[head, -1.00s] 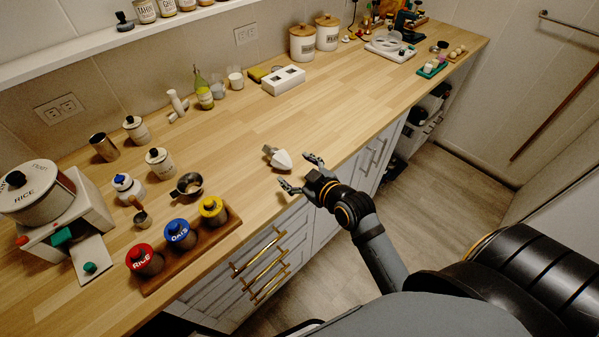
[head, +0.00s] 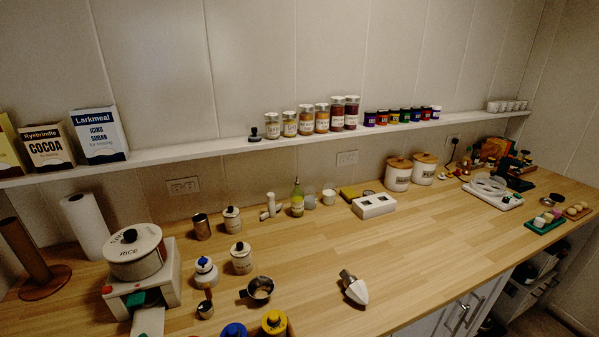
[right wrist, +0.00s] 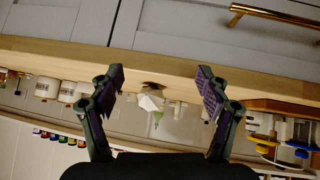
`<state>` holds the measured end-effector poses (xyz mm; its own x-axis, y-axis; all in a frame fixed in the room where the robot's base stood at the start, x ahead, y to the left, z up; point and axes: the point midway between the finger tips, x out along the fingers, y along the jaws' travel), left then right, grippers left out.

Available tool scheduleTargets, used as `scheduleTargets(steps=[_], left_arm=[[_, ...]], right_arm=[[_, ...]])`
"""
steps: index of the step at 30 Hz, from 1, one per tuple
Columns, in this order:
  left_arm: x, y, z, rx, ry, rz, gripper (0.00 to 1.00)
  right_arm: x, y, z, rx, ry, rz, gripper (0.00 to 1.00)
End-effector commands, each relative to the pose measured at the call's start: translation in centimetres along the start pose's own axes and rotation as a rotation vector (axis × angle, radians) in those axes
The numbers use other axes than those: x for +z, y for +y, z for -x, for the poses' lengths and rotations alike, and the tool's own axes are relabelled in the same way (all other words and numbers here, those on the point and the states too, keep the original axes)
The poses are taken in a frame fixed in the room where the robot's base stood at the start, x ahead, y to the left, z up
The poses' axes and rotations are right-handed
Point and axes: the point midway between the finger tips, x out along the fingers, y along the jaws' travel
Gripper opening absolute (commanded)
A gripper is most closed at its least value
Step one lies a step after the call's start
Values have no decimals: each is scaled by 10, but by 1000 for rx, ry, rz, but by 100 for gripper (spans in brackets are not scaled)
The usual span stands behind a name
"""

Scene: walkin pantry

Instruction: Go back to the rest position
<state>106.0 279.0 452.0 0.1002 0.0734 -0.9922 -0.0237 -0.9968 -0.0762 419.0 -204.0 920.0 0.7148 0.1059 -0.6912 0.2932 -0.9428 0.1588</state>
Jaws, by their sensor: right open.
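My right gripper (right wrist: 163,95) shows in the right wrist view with its two fingers spread wide and nothing between them. Beyond the gap, the counter's front edge and the drawer fronts show. A white, pointed scoop-like item (head: 355,288) lies on the counter in the head view; it also shows in the right wrist view (right wrist: 150,103), beyond the fingers and apart from them. Neither gripper shows in the head view now. My left gripper is in no view.
The wooden counter (head: 430,240) has free room in its middle. A shelf (head: 220,146) with jars and boxes runs along the wall. Drawers with a brass handle (right wrist: 275,14) lie below.

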Motion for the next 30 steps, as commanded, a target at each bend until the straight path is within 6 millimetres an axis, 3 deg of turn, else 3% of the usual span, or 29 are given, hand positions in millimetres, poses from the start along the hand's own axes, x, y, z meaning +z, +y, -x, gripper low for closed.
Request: scheduleTargets(steps=[3, 10, 17, 23, 26, 30], left_arm=[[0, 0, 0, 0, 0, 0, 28], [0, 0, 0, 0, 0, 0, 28], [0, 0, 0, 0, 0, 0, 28], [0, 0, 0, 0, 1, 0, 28], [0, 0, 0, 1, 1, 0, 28], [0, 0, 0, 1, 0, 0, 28]], right_arm=[[41, -2, 13, 8, -192, -81, 77], [110, -3, 51, 81, -526, -242, 77], [166, -5, -23, 73, -552, -245, 77], [241, -14, -80, 68, -589, -254, 77], [298, -23, -108, 65, -615, -261, 77], [398, -45, -129, 59, -660, -273, 77]])
